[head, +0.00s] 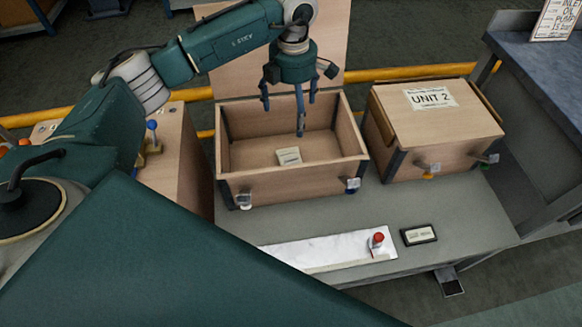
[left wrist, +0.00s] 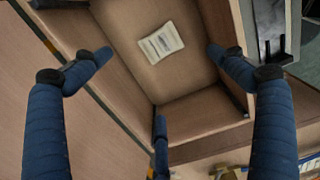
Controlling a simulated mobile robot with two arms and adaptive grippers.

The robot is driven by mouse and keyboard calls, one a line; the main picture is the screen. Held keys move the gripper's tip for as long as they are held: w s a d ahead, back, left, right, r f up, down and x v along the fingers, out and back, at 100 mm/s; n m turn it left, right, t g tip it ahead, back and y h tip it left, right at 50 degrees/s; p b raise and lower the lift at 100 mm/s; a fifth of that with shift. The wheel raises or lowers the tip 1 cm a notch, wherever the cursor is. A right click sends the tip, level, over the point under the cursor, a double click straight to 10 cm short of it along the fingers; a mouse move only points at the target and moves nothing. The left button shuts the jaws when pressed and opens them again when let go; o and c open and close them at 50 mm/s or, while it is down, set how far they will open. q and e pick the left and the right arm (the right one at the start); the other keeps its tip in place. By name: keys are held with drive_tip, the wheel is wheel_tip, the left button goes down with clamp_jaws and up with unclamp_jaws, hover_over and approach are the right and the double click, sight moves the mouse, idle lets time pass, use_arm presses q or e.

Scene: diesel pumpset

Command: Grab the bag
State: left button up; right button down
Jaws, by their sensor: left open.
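A small pale bag (head: 289,156) with printing on it lies flat on the floor of an open wooden box (head: 290,188). In the left wrist view the bag (left wrist: 161,43) lies in the upper middle, near one inner wall. My left gripper (head: 292,112) hangs fingers-down over the open box, above the bag and apart from it. Its blue fingers are spread and empty. They also show around the bag in the left wrist view (left wrist: 160,75). My right gripper is not in view.
The open box's lid (head: 320,40) stands up behind it. A closed box labelled UNIT 2 (head: 440,125) stands to the right. A white strip with a red knob (head: 377,238) and a small dark plate (head: 418,235) lie in front. A yellow rail (head: 400,72) runs behind.

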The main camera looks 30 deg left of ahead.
use_arm(q)
wheel_tip(320, 180, down, 6)
drive_tip(key=b, duration=0.8)
hover_over(290, 158)
drive_tip(key=f, duration=0.9)
drive_tip(key=shift+d+f, duration=0.1)
drive_tip(key=shift+d, duration=0.2)
drive_tip(key=f, duration=0.3)
drive_tip(key=shift+s+a+f, duration=0.1)
drive_tip(key=shift+a+f, duration=0.1)
drive_tip(key=shift+f, duration=0.55)
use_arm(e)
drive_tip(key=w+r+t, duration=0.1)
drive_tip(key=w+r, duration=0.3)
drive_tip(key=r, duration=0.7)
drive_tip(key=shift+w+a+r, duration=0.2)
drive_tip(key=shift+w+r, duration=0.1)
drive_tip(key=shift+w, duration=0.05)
use_arm(q)
drive_tip(key=c, duration=1.5)
